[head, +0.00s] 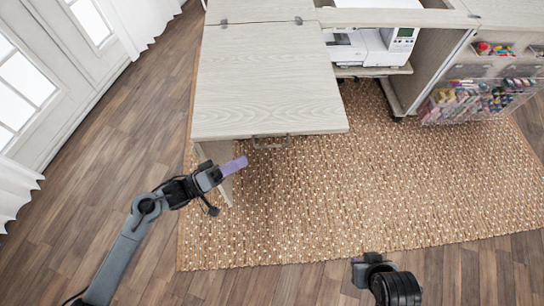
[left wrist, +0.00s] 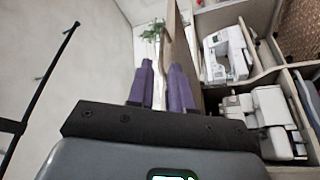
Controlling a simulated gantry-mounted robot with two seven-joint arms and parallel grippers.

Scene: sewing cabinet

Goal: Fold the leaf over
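The leaf (head: 268,80) is a pale wood-grain panel lying flat, with hinges along its far edge joining it to the cabinet top (head: 260,10). An upright support panel (head: 216,154) stands under its near left corner. My left gripper (head: 235,166) has purple fingers and is below the leaf's near edge, beside the support panel. In the left wrist view its two fingers (left wrist: 162,68) are apart with nothing visible held between them, and a wooden panel edge (left wrist: 183,45) rises behind them. Only dark parts of my right arm show at the bottom of the head view; its fingertips are not visible.
A white sewing machine (head: 390,42) sits in the open cabinet. A door with clear bins of thread (head: 478,100) stands open at right. A woven rug (head: 350,190) covers the floor in front. White curtains and window doors are at left.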

